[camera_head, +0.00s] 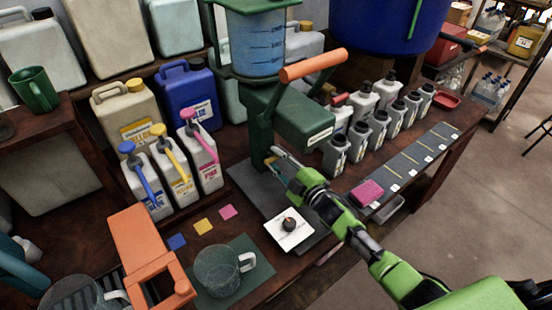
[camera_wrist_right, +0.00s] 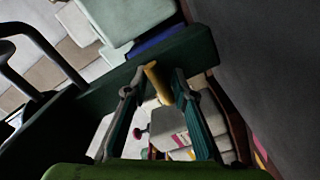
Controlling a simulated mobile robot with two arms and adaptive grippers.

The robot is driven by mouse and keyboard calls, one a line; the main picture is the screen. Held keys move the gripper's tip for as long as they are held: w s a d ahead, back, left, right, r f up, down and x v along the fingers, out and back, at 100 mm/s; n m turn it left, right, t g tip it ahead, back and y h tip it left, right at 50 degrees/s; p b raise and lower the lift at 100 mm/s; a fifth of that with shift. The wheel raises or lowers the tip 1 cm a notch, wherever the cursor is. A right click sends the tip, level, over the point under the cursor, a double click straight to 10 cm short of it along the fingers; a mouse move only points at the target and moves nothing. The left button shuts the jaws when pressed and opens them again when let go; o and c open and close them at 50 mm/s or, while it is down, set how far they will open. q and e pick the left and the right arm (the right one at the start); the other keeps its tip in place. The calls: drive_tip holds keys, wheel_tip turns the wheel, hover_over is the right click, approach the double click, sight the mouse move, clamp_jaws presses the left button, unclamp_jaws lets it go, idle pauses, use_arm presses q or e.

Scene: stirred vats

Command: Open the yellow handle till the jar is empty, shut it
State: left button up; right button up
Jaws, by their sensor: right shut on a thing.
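The green stand carries a clear jar (camera_head: 257,45) with marked lines and blue liquid in it. Its exact level is hard to read. My right gripper (camera_head: 272,160) is at the lower front of the stand, under the green spout block. In the wrist view the yellow handle (camera_wrist_right: 157,82) lies between the two fingers of my right gripper (camera_wrist_right: 160,88), which is shut on it. In the head view the fingers and stand hide most of the handle. My left gripper does not show.
An orange lever (camera_head: 313,65) sticks out above the spout block. A glass mug (camera_head: 218,272) stands on a green mat at the front. A white card (camera_head: 289,229) with a small dark round thing lies near my right arm. Bottles with pumps stand left; several grey bottles stand right.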

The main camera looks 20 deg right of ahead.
drive_tip(key=shift+o, duration=0.2)
drive_tip(key=shift+a, duration=0.15)
drive_tip(key=o, duration=1.1)
drive_tip(key=shift+c, duration=0.2)
drive_tip(key=shift+s+d+f, duration=0.1)
drive_tip(key=shift+s+d, duration=0.1)
drive_tip(key=shift+s, duration=0.3)
drive_tip(key=v, duration=1.1)
drive_tip(key=shift+a, duration=0.1)
drive_tip(key=shift+s, duration=0.1)
